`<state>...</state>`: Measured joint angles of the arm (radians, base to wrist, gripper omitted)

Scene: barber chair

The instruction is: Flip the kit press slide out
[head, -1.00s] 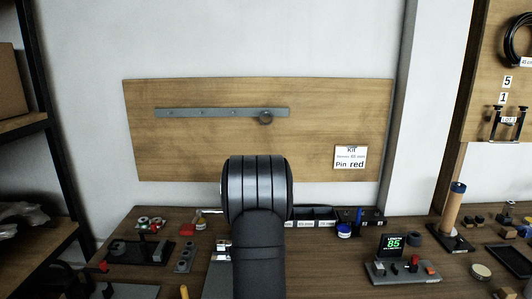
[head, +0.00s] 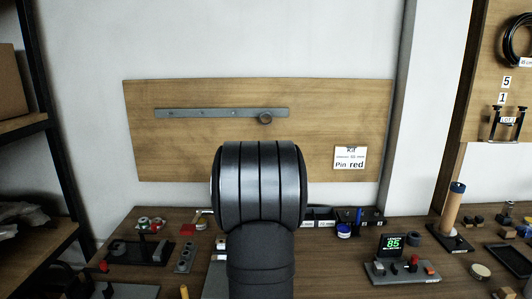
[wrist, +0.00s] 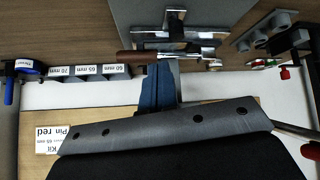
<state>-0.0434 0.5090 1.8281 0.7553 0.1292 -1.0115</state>
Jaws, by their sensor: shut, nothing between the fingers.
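The kit press appears to be the grey base (wrist: 215,12) with a dark block and silver bars (wrist: 170,37), in the wrist view's upper middle; I cannot tell which part is its slide. In the head view my arm hides most of it, leaving a grey edge (head: 216,283). A brown handle (wrist: 132,56) with a metal end lies across the wrist view beside the silver bars. My gripper (wrist: 160,66) is shut and empty, its blue fingers pointing toward the handle. I cannot tell whether they touch it. The head view hides my gripper behind my arm.
Bins labelled 60, 65 and 70 mm (wrist: 88,72) stand along the table's back. A wall board (head: 200,150) carries a grey rail (head: 215,113) and a kit card (head: 350,158).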

